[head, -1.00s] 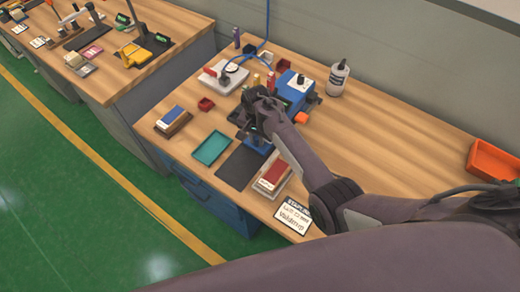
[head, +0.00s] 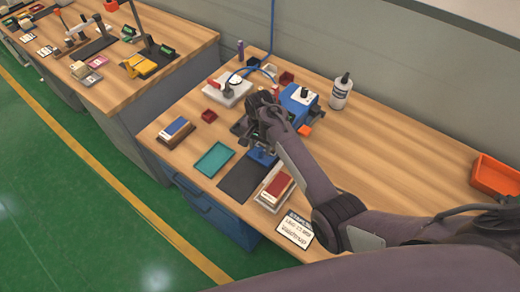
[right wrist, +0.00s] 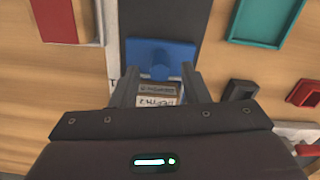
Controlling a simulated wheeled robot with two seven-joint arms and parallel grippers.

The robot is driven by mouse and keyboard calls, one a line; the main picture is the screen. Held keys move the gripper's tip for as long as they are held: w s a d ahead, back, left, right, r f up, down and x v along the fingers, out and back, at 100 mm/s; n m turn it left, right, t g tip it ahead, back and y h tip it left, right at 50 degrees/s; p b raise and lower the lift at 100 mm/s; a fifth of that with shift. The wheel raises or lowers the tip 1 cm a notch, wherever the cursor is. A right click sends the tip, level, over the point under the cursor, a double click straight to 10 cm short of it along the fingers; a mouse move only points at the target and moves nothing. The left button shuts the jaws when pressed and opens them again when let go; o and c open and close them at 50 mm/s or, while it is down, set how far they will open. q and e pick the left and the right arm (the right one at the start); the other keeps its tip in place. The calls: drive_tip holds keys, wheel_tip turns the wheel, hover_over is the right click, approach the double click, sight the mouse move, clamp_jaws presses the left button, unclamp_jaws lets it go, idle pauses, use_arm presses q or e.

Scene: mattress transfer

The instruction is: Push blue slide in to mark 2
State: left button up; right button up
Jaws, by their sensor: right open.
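The blue slide (right wrist: 160,55) is a flat plate with a rounded knob on its near edge, seen in the right wrist view over a dark grey strip. In the head view the blue slide (head: 262,158) shows partly behind my right arm. My right gripper (right wrist: 157,78) is open, its two fingers just short of the plate with the knob between them. I cannot tell whether they touch it. A small label block (right wrist: 157,94) with upside-down text reading DEPTH 2 lies between the fingers, partly hidden by the gripper body.
A teal tray (head: 214,160), a dark mat (head: 238,180) and a red-topped stack (head: 275,187) lie near the front edge. A blue machine (head: 298,101) and white bottle (head: 340,93) stand behind. An orange bin (head: 492,175) is at right; the bench between is clear.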

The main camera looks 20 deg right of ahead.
wheel_tip(320, 180, up, 5)
drive_tip(key=shift+r+b, duration=0.2)
drive_tip(key=shift+b, duration=0.25)
drive_tip(key=shift+s+f, duration=0.1)
